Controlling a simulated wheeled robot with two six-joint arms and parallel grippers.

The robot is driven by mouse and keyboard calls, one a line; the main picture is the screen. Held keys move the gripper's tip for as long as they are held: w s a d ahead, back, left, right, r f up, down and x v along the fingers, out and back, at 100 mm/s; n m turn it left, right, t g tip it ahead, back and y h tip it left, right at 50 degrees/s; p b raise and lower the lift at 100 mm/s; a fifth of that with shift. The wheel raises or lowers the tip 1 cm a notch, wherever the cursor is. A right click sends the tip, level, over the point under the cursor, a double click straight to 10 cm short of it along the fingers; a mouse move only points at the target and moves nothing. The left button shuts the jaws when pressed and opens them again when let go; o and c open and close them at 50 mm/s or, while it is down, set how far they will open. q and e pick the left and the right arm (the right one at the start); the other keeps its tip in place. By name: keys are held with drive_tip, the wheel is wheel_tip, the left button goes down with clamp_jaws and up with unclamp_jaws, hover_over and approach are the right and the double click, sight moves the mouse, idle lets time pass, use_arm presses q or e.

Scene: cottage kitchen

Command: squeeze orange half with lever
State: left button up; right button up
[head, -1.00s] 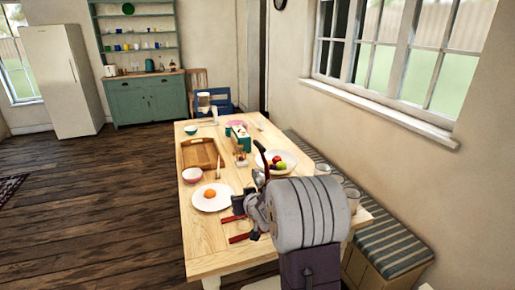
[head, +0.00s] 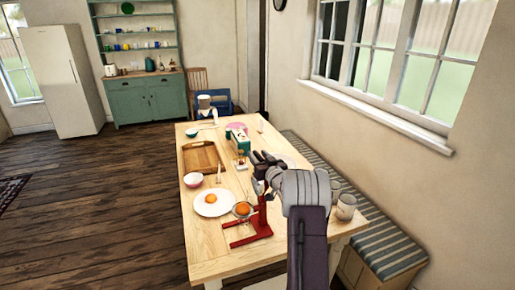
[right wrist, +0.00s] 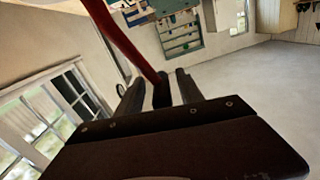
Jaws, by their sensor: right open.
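The red lever press (head: 262,228) stands on the near part of the table, partly hidden by my right arm. An orange half (head: 242,209) sits in its cup. Another orange half (head: 211,198) lies on a white plate (head: 203,211) to its left. My right gripper (head: 262,165) is above the press. In the right wrist view, the red lever (right wrist: 128,45) runs down to a dark grip (right wrist: 162,98) between the open fingers of the right gripper (right wrist: 157,88). I cannot tell whether the fingers touch it. My left gripper is not in view.
A light mug (head: 346,206) is at the right edge. A striped bench (head: 376,231) runs along the wall.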

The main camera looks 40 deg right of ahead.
drive_tip(key=shift+w+f, duration=0.1)
drive_tip(key=shift+w, duration=0.35)
clamp_jaws()
idle(1.1)
